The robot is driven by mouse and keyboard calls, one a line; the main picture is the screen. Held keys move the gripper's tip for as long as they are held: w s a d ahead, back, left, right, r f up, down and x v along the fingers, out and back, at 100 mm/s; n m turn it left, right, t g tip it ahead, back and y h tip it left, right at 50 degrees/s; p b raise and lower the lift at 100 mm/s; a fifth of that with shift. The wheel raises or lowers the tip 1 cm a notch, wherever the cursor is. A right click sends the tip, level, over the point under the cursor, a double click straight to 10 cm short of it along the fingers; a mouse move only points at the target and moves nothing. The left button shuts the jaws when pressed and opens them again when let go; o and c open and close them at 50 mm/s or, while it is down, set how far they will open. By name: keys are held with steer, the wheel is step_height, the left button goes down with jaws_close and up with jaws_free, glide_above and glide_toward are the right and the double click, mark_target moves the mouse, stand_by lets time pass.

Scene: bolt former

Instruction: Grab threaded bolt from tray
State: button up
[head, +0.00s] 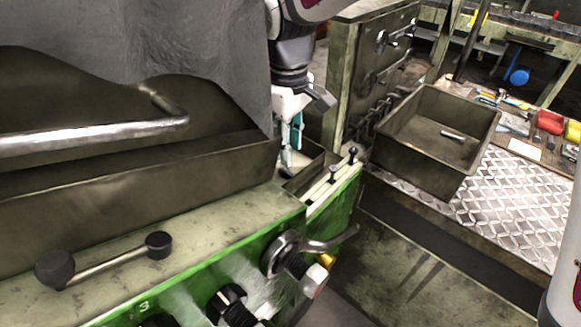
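My gripper (289,150), white with a teal part, points down just right of the grey machine cover. Its lower end is over a small dark compartment (308,173) at the end of the green machine. The cover's edge hides part of it, and I cannot tell how far apart its fingers are or whether anything is between them. A deep dark metal tray (474,112) stands to the right, apart from my gripper. A small silvery bolt-like piece (453,135) lies on the tray's floor; its thread is too small to make out.
Two dark-headed pins or bolts (333,173) stand upright on pale rails beside the compartment. A green cabinet with handles (375,50) rises behind. A lever (320,244) sticks out in front. Tools (515,115) lie right of the tray; the diamond-plate surface (515,190) is mostly clear.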

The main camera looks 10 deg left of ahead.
mark_target(291, 173)
steer(key=shift+w+d+f+p, duration=0.15)
steer(key=shift+f+p, duration=0.3)
steer(key=shift+f, duration=1.2)
steer(key=shift+s+d+f+p, duration=0.1)
steer(key=shift+f+p, duration=0.35)
steer(key=shift+f, duration=1.2)
jaws_close()
